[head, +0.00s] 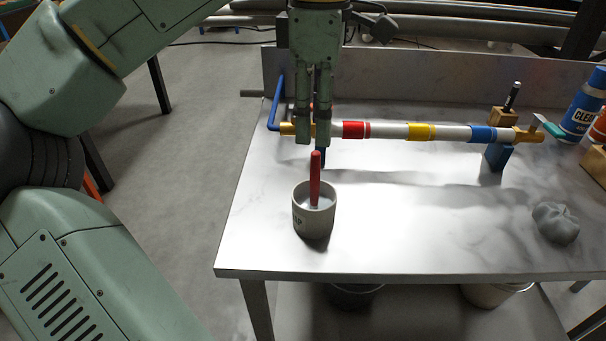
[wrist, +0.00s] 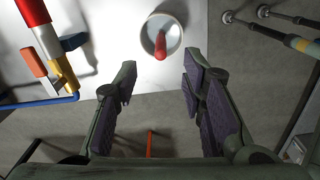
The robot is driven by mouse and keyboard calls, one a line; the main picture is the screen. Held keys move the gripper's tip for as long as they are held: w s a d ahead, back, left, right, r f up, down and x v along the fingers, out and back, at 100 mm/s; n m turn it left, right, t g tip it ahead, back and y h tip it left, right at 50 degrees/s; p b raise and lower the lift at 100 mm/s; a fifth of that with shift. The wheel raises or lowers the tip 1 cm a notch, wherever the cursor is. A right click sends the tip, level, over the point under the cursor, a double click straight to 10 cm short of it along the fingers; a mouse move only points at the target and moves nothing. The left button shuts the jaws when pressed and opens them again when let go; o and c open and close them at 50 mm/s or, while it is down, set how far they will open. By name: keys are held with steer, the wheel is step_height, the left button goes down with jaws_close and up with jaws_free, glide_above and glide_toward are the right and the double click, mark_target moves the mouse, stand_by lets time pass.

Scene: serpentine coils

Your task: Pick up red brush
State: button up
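The red brush (head: 315,180) stands nearly upright in a small pale cup (head: 313,222) with dark lettering, near the table's front left. Only its red handle shows; its lower end is hidden inside the cup. In the wrist view the red handle (wrist: 160,46) points toward the camera from the cup (wrist: 174,52). My gripper (head: 313,141) points down, and its fingertips appear just above the handle's top in the head view. In the wrist view my gripper (wrist: 160,84) is open and empty, with the handle beyond the fingertips and roughly centred between them.
A pipe (head: 390,130) with red, yellow and blue bands runs across the table behind the cup, on blue supports (head: 496,157). A grey crumpled lump (head: 556,222) and a blue bottle (head: 582,108) are at the right. The front middle of the table (head: 430,230) is clear.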

mark_target(316, 152)
step_height(316, 152, down, 5)
steer(key=shift+r, duration=0.15)
steer(key=shift+f+p, duration=0.85)
steer(key=shift+f, duration=1.85)
steer(key=shift+c, duration=0.3)
jaws_close()
